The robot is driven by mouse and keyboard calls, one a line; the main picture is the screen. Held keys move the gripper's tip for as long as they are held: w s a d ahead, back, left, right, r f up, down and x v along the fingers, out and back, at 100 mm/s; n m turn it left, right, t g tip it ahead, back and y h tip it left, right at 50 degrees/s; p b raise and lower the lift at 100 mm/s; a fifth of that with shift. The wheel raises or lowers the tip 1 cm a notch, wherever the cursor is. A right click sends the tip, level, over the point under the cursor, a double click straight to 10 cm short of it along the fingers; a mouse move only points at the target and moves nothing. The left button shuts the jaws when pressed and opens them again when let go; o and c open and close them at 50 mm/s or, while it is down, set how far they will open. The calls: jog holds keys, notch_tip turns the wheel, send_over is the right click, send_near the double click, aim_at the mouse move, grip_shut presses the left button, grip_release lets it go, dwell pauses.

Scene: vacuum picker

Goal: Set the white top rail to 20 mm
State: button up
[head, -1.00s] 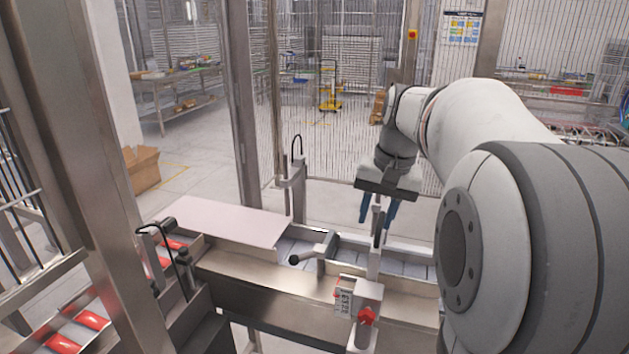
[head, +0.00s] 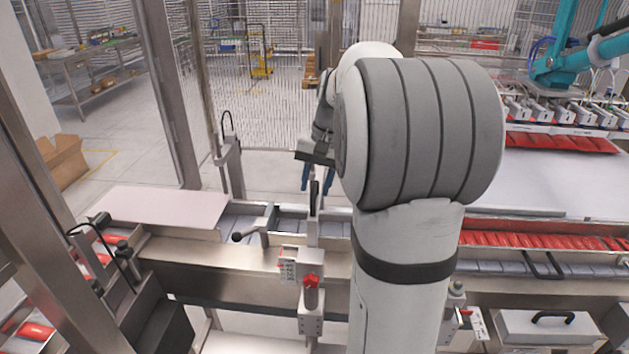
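My gripper (head: 317,182) points down over the conveyor in the head view, its two blue fingers apart. A slim upright post (head: 314,205) shows between the fingers; I cannot tell whether it stands between them or in front, and no contact shows. Below it on the near side wall is a clamp block with a red knob (head: 311,281) and a small dial or counter plate (head: 289,268). A lever with a black ball end (head: 238,237) sits to the left. The white top rail cannot be picked out clearly; my arm hides part of the conveyor.
A pale flat cover plate (head: 165,208) lies at left. Red packs (head: 545,238) fill the conveyor at right. A teal robot arm (head: 570,60) with suction tooling hangs at upper right. A sensor post (head: 231,165) stands behind the conveyor. Wire fencing closes the back.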

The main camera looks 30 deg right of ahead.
grip_shut()
dwell(0.6)
